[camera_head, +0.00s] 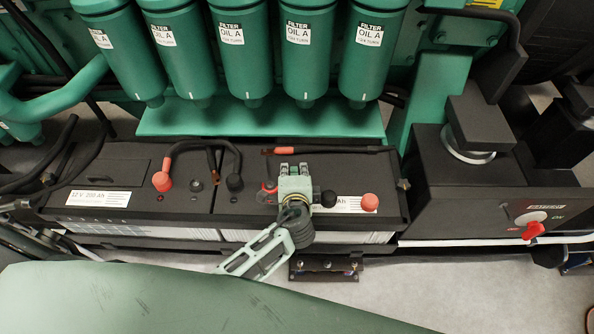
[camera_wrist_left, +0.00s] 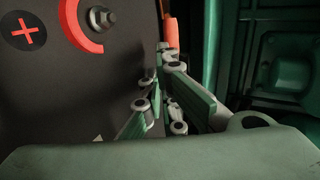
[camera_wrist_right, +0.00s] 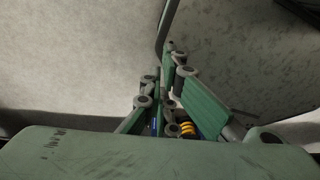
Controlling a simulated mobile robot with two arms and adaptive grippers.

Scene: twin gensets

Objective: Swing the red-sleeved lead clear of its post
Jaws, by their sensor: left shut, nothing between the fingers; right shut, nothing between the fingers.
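The red-sleeved lead (camera_head: 340,150) lies along the back of the right battery in the head view. Its red sleeve (camera_head: 283,151) is near its left end, and that end lies behind the red-ringed post (camera_head: 268,188), apart from it. The left wrist view shows the post's bare bolt (camera_wrist_left: 100,18) inside a red ring, and an orange-red sleeve (camera_wrist_left: 171,28) past my fingertips. My left gripper (camera_head: 293,168) is shut and empty over the battery, just in front of the sleeve; contact cannot be told. My right gripper (camera_wrist_right: 168,75) is shut and empty, seen only in its wrist view.
Several green oil filters (camera_head: 247,50) hang above a green ledge (camera_head: 260,118) behind the batteries. The left battery (camera_head: 110,170) carries a red cap (camera_head: 162,181) and a black looped cable (camera_head: 205,143). A black box with a red switch (camera_head: 533,230) stands right. Grey floor is open in front.

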